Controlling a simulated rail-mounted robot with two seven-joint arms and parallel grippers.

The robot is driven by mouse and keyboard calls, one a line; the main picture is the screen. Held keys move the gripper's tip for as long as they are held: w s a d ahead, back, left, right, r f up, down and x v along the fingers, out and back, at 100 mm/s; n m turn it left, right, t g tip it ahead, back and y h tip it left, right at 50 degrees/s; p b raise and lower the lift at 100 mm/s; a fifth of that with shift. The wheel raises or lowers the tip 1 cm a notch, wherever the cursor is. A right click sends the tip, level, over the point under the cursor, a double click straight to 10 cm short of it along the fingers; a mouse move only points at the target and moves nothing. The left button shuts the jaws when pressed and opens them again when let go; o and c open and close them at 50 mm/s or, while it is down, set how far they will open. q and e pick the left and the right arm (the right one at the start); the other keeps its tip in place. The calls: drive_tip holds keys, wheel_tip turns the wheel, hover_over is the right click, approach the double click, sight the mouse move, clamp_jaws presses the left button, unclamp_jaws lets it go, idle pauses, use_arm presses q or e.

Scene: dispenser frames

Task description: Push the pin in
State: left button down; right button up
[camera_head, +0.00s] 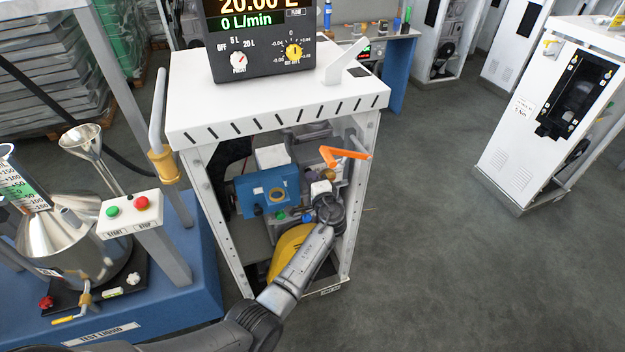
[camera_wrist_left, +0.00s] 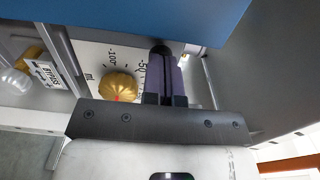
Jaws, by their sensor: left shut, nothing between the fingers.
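My left gripper (camera_head: 323,190) reaches into the open front of the white dispenser frame (camera_head: 200,200), among its inner parts. In the left wrist view its purple fingers (camera_wrist_left: 164,60) are shut together with nothing between them. Their tips are close to the scale panel (camera_wrist_left: 92,55), under the edge of a blue part (camera_wrist_left: 130,15). A small pale cylindrical part (camera_wrist_left: 190,50) is just right of the tips; I cannot tell whether it is the pin or whether they touch. I cannot pick out the pin for sure in either view. My right gripper is not in view.
A gold knob (camera_wrist_left: 118,86) is left of the fingers. An orange lever (camera_head: 345,154) sticks out at the frame's upper right. The blue valve block (camera_head: 262,192) is left of the gripper. A blue test-liquid stand (camera_head: 150,290) is at left.

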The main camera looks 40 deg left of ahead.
use_arm(q)
drive_tip(key=p+v, duration=0.1)
drive_tip(key=v, duration=1.3)
drive_tip(key=shift+p, duration=0.4)
